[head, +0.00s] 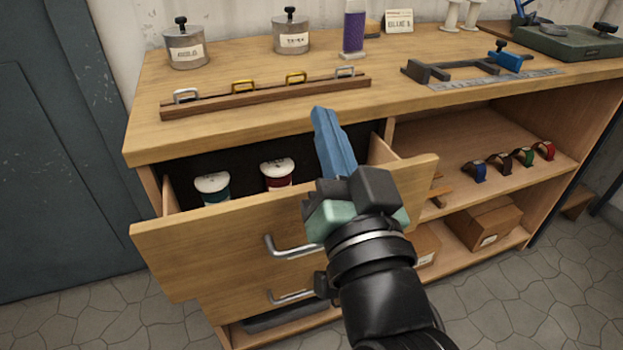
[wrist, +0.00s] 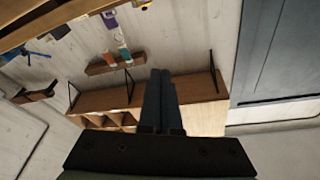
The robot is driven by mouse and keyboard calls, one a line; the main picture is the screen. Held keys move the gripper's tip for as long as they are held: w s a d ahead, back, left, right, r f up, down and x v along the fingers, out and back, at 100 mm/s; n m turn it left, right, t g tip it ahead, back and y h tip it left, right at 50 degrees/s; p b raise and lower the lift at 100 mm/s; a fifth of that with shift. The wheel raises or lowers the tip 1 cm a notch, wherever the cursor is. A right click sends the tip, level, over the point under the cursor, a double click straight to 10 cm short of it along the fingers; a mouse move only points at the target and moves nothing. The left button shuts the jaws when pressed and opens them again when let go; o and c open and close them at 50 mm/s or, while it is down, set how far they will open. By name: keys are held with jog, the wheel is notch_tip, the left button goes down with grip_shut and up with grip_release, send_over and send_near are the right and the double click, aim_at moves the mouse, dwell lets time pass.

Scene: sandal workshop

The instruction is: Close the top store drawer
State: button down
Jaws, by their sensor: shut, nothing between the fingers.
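The top store drawer (head: 200,250) stands pulled out of the wooden bench in the head view. Its front has a metal bar handle (head: 290,247). Two lidded tubs, one teal (head: 213,188) and one dark red (head: 277,173), sit inside it. My gripper (head: 325,118) has its blue fingers shut and empty. In the picture it overlaps the right part of the open drawer, pointing towards the bench; whether it touches the drawer I cannot tell. My arm hides part of the drawer front. In the wrist view the shut fingers (wrist: 160,100) show dark, and I cannot make out the drawer.
A second drawer with its own handle (head: 290,296) is below. The bench top (head: 150,135) bears tins, a rail of buckles (head: 265,97) and a blue-handled clamp tool (head: 470,66). Open shelves (head: 545,175) at right hold straps and boxes. Floor is free at lower left.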

notch_tip(320, 180, down, 11)
jog(key=s+d+m+g+y+p, duration=0.1)
jog(key=s+d+m+g+p, duration=0.1)
jog(key=m+g, duration=0.15)
jog(key=s+d+f+m+y+p, duration=0.15)
jog(key=s+f+m+p, duration=0.25)
jog(key=s+f+m, duration=0.65)
jog(key=n, duration=0.2)
send_near(287, 181)
jog(key=shift+h, duration=0.25)
jog(key=v, duration=0.6)
jog(key=shift+a+f, duration=0.15)
jog(key=shift+f, duration=0.25)
jog(key=shift+w, duration=0.1)
jog(key=b+x, duration=0.1)
jog(key=x, duration=1)
jog(key=shift+w+b, duration=0.3)
jog(key=shift+b, duration=0.1)
jog(key=shift+w+a, duration=0.2)
jog(key=shift+w, duration=0.1)
jog(key=shift+r+t, duration=0.25)
jog(key=shift+r, duration=0.15)
